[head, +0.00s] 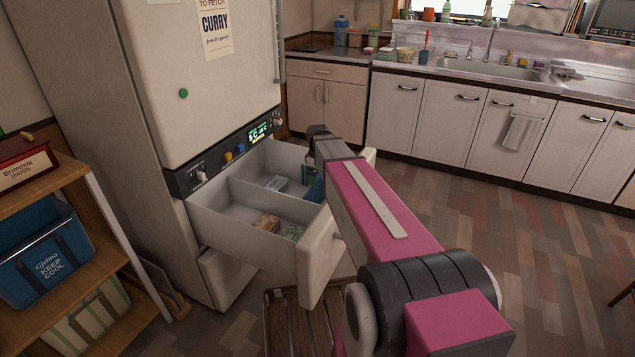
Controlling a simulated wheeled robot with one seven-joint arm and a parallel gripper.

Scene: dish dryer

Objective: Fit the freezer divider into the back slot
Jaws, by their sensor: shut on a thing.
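The open freezer drawer (240,228) juts out from the lower part of the white fridge-freezer. My pink arm reaches over the drawer's right part.
A wooden shelf (75,275) stands left. A slatted wooden stool (295,322) is below the drawer.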

